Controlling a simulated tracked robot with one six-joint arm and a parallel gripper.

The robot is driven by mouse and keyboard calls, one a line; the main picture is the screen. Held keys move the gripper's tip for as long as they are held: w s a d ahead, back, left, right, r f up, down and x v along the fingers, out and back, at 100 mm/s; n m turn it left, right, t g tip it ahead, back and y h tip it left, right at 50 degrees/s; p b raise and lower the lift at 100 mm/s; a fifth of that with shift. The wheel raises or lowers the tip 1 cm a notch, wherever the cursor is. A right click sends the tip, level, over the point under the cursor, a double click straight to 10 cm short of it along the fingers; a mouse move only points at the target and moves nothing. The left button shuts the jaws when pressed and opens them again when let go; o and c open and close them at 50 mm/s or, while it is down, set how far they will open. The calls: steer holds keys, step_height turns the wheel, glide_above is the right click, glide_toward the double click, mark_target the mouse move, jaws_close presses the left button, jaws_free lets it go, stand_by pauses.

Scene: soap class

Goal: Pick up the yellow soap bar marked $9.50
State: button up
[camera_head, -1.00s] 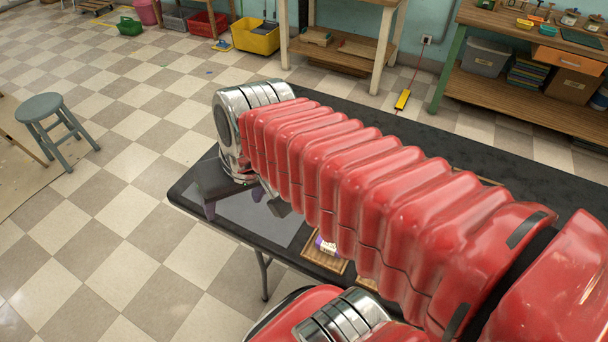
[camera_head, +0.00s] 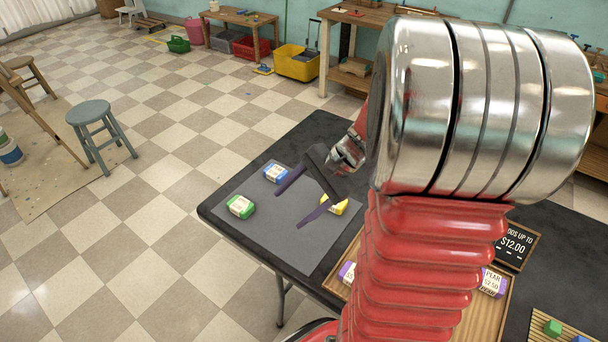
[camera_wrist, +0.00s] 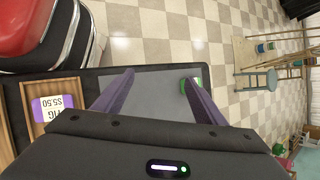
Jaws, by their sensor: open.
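A yellow soap bar (camera_head: 340,207) lies on the grey mat (camera_head: 283,235) in the head view. It sits just behind and right of my gripper's fingers and is partly covered by them. Its price label is too small to read. My gripper (camera_head: 289,210) is open and empty, with two dark purple fingers reaching left over the mat. The fingers look above the mat; the exact height is unclear. In the wrist view the open fingers (camera_wrist: 159,76) have bare mat between them. The yellow bar is not visible there.
A green bar (camera_head: 241,206) and a blue bar (camera_head: 276,172) lie on the mat. A wooden tray (camera_head: 478,325) holds purple bars (camera_head: 493,282). Coloured cubes (camera_head: 553,327) are at lower right. My arm covers much of the table.

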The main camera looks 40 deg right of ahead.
steer(key=d+f+m+t, duration=0.2)
steer(key=d+f+m, duration=0.15)
steer(key=d, duration=0.25)
steer(key=d+f+m+t, duration=0.2)
steer(key=d+f+m, duration=0.1)
steer(key=d+m, duration=0.3)
steer(key=m+t+h, duration=0.2)
steer(key=m+t, duration=0.3)
steer(key=m, duration=0.1)
glide_toward(343, 204)
steer(key=shift+w+r, duration=0.7)
steer(key=shift+r, duration=0.15)
steer(key=shift+w, duration=0.1)
steer(key=shift+g, duration=0.3)
steer(key=shift+x, duration=4.25)
steer(key=shift+a, duration=0.2)
steer(key=shift+x, duration=2.55)
steer(key=shift+a, duration=0.1)
steer(key=shift+c, duration=0.2)
